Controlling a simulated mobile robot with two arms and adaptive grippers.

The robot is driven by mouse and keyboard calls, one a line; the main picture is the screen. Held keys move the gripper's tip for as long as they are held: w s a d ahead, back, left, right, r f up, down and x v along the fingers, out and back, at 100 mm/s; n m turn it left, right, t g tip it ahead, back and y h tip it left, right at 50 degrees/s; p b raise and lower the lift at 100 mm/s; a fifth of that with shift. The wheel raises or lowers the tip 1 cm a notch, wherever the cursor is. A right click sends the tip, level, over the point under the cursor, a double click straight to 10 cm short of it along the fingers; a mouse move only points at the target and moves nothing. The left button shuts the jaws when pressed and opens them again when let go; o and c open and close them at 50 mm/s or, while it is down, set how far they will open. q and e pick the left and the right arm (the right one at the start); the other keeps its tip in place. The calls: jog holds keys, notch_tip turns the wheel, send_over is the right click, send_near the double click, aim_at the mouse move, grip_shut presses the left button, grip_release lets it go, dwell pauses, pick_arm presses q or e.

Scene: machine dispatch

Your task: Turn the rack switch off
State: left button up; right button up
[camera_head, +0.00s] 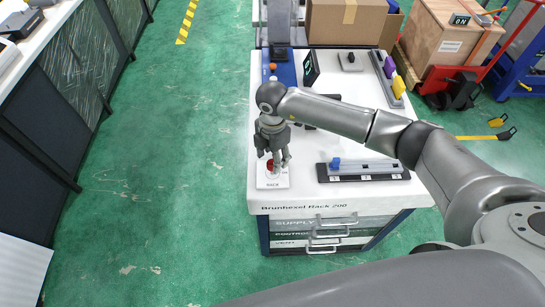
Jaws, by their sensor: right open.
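The rack switch is a red knob (271,164) on a white plate (274,182) marked RACK, at the front left corner of the white-topped rack cabinet (300,194). My right gripper (276,164) points down over the plate, its fingers at the red knob and partly covering it. The fingers are spread open; whether they touch the knob cannot be told. My left gripper is out of view.
A slider strip with a blue knob (336,163) lies right of the switch. Behind are a blue panel (284,72), a small black display (310,68) and a strip with purple and yellow knobs (398,86). Cardboard box (341,25) stands at the back. Green floor (175,170) is clear on the left.

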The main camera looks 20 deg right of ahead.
jog(key=shift+f, duration=1.35)
jog(key=c, duration=1)
jog(key=shift+c, duration=0.2)
jog(key=n+b, duration=0.3)
jog(key=n, duration=0.1)
jog(key=shift+f+b, duration=0.2)
jog(key=shift+b, duration=0.1)
jog(key=n+b, duration=1)
jog(key=shift+r+n+b, duration=0.2)
jog(key=shift+n+b, duration=1.55)
jog(key=shift+n, duration=0.25)
